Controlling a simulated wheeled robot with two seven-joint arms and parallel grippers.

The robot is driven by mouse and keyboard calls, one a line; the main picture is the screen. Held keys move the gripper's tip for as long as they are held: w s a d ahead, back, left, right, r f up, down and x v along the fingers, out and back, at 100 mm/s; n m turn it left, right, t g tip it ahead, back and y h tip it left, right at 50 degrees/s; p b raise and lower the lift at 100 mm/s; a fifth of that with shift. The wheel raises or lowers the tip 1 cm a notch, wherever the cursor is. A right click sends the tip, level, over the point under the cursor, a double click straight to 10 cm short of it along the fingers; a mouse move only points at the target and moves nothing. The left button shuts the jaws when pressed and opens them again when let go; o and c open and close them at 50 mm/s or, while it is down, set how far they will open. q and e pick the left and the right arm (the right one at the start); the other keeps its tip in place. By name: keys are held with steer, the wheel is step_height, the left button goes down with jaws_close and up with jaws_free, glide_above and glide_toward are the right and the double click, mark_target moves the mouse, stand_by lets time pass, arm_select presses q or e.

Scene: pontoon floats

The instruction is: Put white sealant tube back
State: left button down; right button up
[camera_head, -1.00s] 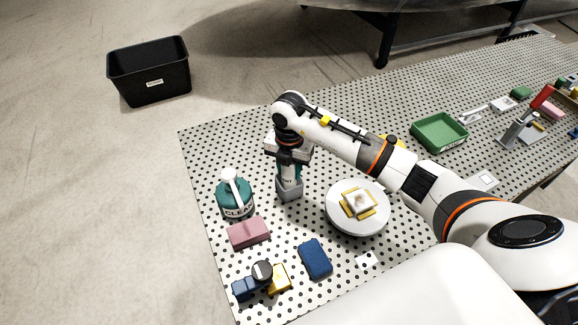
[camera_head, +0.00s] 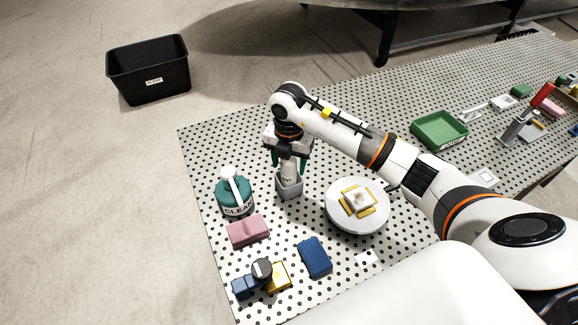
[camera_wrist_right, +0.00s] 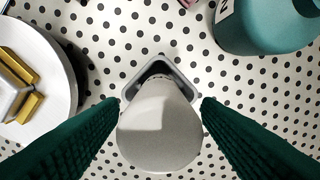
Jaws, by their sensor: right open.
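The white sealant tube (camera_head: 289,170) stands upright in a small grey square holder (camera_head: 289,191) on the perforated table. In the right wrist view the tube (camera_wrist_right: 160,128) shows end-on, with the grey holder's rim (camera_wrist_right: 160,68) behind it. My right gripper (camera_head: 289,160) is above the holder, around the upper part of the tube. Its two green fingers are open, one on each side of the tube, with a gap to it in the wrist view (camera_wrist_right: 160,112). The tube's lower part is hidden inside the holder. My left gripper is not in view.
A teal cleaner bottle (camera_head: 235,194) stands left of the holder, and a round white plate (camera_head: 357,222) with a yellow-edged block is to the right. A pink block (camera_head: 248,231) and a blue block (camera_head: 315,257) lie nearer. A green tray (camera_head: 439,132) is further right.

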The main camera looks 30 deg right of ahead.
step_height(320, 180, up, 10)
steer(key=shift+r+b, duration=0.15)
steer(key=shift+b, duration=0.65)
steer(key=shift+s, duration=0.1)
